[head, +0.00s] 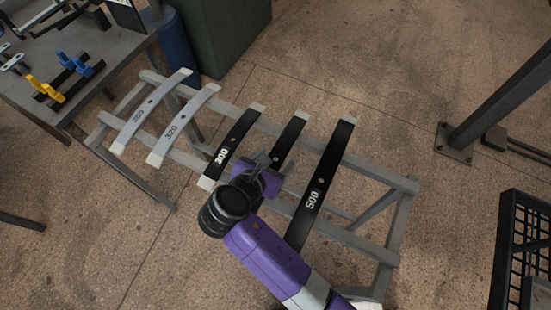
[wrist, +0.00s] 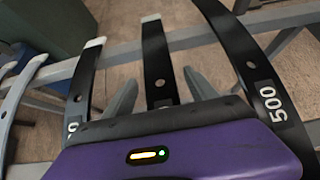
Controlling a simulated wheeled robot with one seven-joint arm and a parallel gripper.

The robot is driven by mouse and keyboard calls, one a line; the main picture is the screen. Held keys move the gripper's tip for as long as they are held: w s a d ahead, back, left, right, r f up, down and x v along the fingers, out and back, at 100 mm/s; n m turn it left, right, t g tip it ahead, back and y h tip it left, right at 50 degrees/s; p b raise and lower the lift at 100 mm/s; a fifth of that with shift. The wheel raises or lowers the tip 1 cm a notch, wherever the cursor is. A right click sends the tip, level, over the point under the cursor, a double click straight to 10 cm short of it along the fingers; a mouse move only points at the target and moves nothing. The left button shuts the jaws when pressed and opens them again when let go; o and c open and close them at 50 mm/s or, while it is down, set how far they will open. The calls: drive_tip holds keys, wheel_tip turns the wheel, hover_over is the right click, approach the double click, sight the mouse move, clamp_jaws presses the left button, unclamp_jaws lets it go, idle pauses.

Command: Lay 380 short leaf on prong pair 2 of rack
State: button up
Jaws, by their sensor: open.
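A dark leaf (head: 287,142) lies on the rack (head: 231,106) between two other dark leaves; my gripper hides its lower part and any number on it. It also shows in the wrist view (wrist: 155,50), with a pale tip and a small hole. My gripper (head: 266,165) is open over this leaf. In the wrist view its two fingers (wrist: 161,92) stand apart, one on each side of the leaf. I read no 380 on any leaf. The rack's prongs are too small to tell apart.
A dark leaf with an unclear number (head: 236,141) lies close left of my gripper, and a dark 500 leaf (head: 322,178) lies right. Two grey leaves, one marked 320 (head: 183,124), lie farther left. A table (head: 110,50) with tools stands upper left; a post (head: 500,95) stands right.

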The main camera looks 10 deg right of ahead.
sight(275, 159)
drive_tip(key=shift+w+d+f, duration=0.25)
drive_tip(key=shift+w+f, duration=0.15)
clamp_jaws()
drive_tip(key=shift+r, duration=0.15)
drive_tip(key=shift+r, duration=0.1)
wheel_tip(275, 159, up, 20)
drive_tip(key=p, duration=0.2)
idle(0.4)
drive_tip(key=c, duration=0.9)
unclamp_jaws()
clamp_jaws()
